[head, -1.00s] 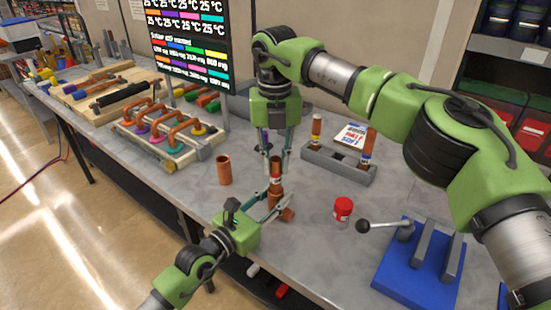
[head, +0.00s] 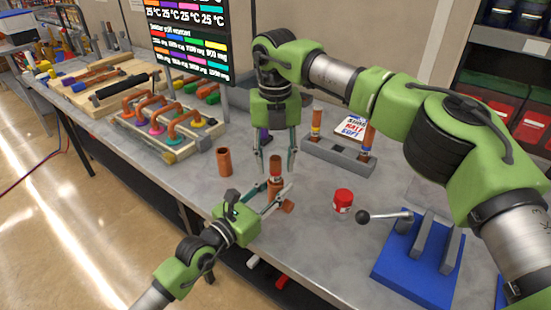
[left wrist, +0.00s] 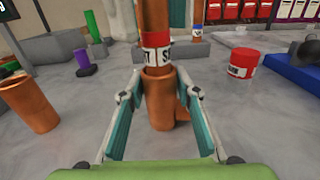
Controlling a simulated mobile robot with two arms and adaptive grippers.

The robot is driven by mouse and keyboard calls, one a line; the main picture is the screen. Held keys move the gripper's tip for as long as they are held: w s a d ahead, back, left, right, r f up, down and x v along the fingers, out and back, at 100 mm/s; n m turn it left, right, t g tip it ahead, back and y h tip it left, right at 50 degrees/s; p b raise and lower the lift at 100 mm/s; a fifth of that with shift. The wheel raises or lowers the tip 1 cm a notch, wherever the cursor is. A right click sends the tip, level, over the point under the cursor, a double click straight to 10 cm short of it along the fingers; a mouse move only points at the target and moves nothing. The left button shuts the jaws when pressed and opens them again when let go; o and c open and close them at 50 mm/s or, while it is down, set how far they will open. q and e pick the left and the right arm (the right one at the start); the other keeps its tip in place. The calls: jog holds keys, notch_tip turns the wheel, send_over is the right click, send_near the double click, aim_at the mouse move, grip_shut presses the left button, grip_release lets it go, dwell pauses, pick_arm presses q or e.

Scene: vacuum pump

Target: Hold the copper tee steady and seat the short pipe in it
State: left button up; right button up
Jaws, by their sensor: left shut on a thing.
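The copper tee (head: 273,190) stands upright near the table's front edge, its side branch facing right; it also shows in the left wrist view (left wrist: 162,112). My left gripper (head: 280,193) is shut on the tee, its pads on either side (left wrist: 161,97). The short copper pipe (head: 275,162), with a red-and-white label, stands upright with its lower end in the tee's top opening (left wrist: 155,30). How deep it sits is hidden. My right gripper (head: 277,172) points down from above, fingers spread either side of the pipe and apparently clear of it.
Another copper piece (head: 223,162) stands upright to the left. A red jar (head: 343,201) and a blue lever fixture (head: 415,275) are on the right. A grey holder (head: 340,158) with upright pipes is behind. A pipe manifold (head: 165,135) stands at back left.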

pick_arm(q)
jog(key=shift+f, duration=0.15)
pick_arm(e)
notch_tip(320, 180, up, 12)
dwell(0.6)
pick_arm(q)
jog(key=o, duration=1.3)
